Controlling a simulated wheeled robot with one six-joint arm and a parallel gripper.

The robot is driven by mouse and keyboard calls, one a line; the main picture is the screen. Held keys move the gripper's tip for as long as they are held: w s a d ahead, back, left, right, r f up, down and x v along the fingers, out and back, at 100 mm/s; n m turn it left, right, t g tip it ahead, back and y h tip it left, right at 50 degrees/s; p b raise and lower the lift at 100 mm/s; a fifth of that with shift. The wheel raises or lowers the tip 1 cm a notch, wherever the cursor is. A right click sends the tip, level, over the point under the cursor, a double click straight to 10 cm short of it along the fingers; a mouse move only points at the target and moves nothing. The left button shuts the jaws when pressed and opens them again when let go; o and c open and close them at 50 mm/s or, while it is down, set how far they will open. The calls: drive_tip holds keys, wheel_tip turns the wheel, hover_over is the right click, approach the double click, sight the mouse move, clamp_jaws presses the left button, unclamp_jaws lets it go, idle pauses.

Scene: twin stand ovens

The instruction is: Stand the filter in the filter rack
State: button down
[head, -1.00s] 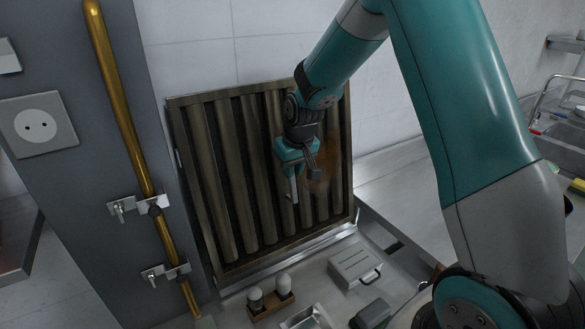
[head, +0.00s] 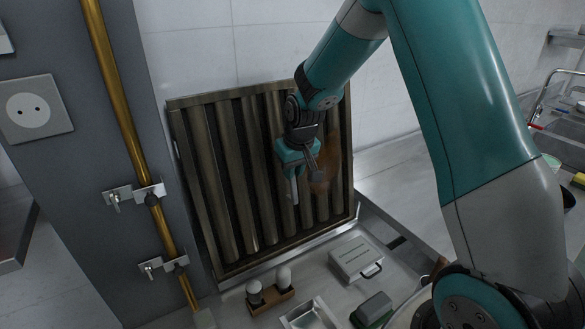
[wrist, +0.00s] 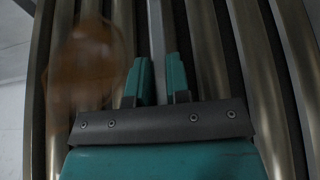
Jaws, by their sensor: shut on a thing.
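The filter (head: 233,190) is a large brown-grey ribbed metal panel, standing nearly upright and leaning back in front of the tiled wall. A blurry orange-brown stain marks its right part. My gripper (head: 292,188) is shut on a thin grey metal bar at the filter's front; the bar (wrist: 156,30) runs between the two teal fingers in the wrist view. A light metal rail, seemingly the filter rack (head: 300,250), runs along the filter's bottom edge. I cannot tell whether that edge is inside the rail or just above it.
On the counter below are a wooden holder with two shakers (head: 270,296), a grey case with a handle (head: 356,259), a metal tray (head: 312,315) and a dark green object (head: 372,309). A brass pipe (head: 122,110) stands left. Counter to the right is partly clear.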

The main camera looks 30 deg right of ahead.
drive_tip(key=shift+w+r, duration=0.1)
idle(0.4)
drive_tip(key=c, duration=1)
unclamp_jaws()
drive_tip(key=b+v, duration=0.3)
drive_tip(key=v, duration=1.4)
drive_tip(key=shift+s, duration=0.2)
drive_tip(key=shift+r, duration=0.15)
drive_tip(key=s+a+f+n+g+y, duration=0.1)
drive_tip(key=s+a+f+n+y, duration=0.1)
drive_tip(key=s+a, duration=0.7)
drive_tip(key=s+a+f+n+g+y, duration=0.2)
drive_tip(key=s+a+f+n, duration=0.2)
drive_tip(key=s+a, duration=0.5)
drive_tip(key=s+n, duration=0.1)
drive_tip(key=s, duration=0.6)
drive_tip(key=shift+s+a, duration=0.25)
drive_tip(key=shift+a, duration=0.15)
